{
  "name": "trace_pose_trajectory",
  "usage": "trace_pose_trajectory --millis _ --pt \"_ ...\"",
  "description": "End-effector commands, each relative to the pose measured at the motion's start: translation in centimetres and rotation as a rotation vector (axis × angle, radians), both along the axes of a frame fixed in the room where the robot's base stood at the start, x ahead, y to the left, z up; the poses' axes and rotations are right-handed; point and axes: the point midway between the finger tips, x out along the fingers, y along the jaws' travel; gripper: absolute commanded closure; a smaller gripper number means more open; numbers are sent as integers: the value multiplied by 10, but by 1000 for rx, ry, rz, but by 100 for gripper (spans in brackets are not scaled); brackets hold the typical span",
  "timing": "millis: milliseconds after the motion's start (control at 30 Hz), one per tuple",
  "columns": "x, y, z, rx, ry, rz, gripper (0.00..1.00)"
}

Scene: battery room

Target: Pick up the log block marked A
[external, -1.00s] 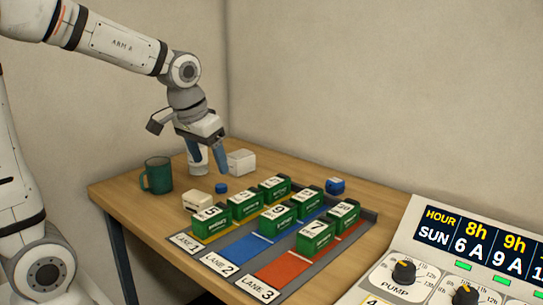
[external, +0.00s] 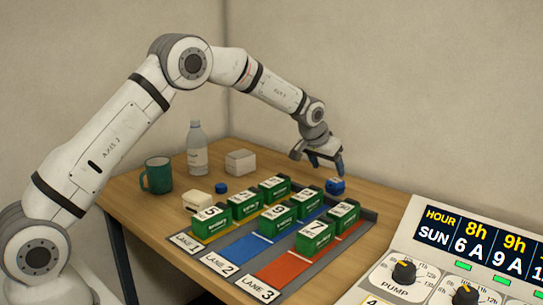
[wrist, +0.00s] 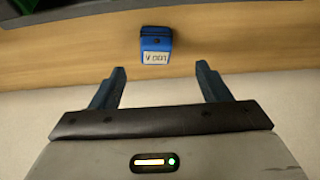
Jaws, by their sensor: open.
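The log block (external: 328,187) is a small blue block on the wooden table, near the far end of the lanes. In the wrist view the blue block (wrist: 155,38) shows a white label that reads upside down as "LOG A". My gripper (external: 328,172) is above and close to the block in the external view, fingers pointing down. In the wrist view my gripper (wrist: 161,70) is open and empty, and the block lies just beyond the fingertips, between their lines. The fingers partly overlap the block in the external view.
Green numbered batteries (external: 315,236) stand in the coloured lane tray (external: 238,250) left of and in front of the block. A green mug (external: 157,176), clear bottle (external: 197,152), white box (external: 240,162), cream block (external: 197,200) and blue cap (external: 221,188) are farther left. A control panel (external: 440,265) is at front right.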

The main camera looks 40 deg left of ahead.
Motion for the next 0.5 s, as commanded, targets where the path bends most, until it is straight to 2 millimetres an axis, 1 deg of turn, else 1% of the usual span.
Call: trace_pose_trajectory --millis 200,367,500 --pt "11 -1 -18 0 1 0 30" --pt "18 -2 -27 0 0 -1 30" --pt "29 -6 -40 0 1 -1 30"
